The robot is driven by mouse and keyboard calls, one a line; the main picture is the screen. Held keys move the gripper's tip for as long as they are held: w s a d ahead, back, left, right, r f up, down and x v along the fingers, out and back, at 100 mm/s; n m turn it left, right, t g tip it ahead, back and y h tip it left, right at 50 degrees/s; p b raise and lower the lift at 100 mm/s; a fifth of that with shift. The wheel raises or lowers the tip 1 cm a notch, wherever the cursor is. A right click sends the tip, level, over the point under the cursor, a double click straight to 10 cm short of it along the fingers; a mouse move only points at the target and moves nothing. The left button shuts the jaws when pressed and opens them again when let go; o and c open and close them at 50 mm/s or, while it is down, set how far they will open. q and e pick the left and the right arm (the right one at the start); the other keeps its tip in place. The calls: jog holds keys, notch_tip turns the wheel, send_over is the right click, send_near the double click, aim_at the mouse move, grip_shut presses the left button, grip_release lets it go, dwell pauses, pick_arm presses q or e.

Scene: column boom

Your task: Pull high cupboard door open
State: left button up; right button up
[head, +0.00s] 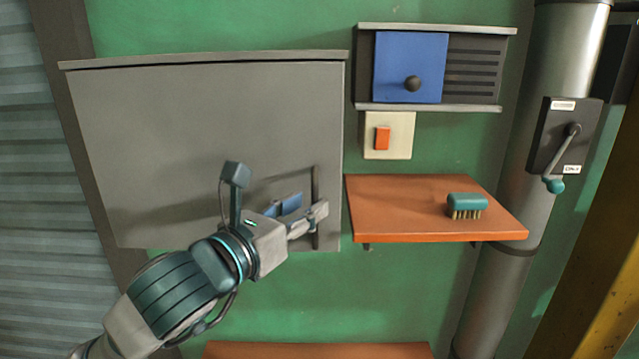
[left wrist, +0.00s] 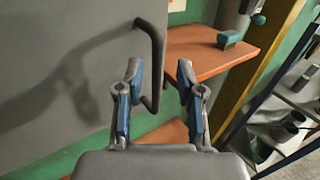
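The grey cupboard door (head: 200,130) looks shut on the green wall, left of centre in the head view; it fills the upper left of the left wrist view (left wrist: 60,60). Its dark upright bar handle (head: 316,181) is near the door's lower right edge; it also shows in the left wrist view (left wrist: 159,55). My left gripper (head: 309,206) is at the lower part of the handle. In the left wrist view its two fingers (left wrist: 158,70) are apart, with the handle showing between them, nearer the left finger. I cannot tell whether they touch it. My right gripper is out of view.
An orange shelf (head: 400,215) with a teal brush (head: 466,205) is just right of the door. Above it are an orange switch (head: 382,138) and a blue sliding panel (head: 395,65). A pipe (head: 510,240) with a crank box (head: 563,135) stands farther right.

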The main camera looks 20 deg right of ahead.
aim_at(313, 199)
pick_arm(q)
jog(key=p+x, duration=0.1)
jog(key=x, duration=0.2)
jog(key=shift+r, duration=0.1)
jog(key=shift+w+d, duration=0.1)
jog(key=shift+w, duration=0.45)
jog(key=c, duration=0.6)
jog(key=shift+s+d, duration=0.1)
jog(key=shift+s, duration=0.05)
grip_shut()
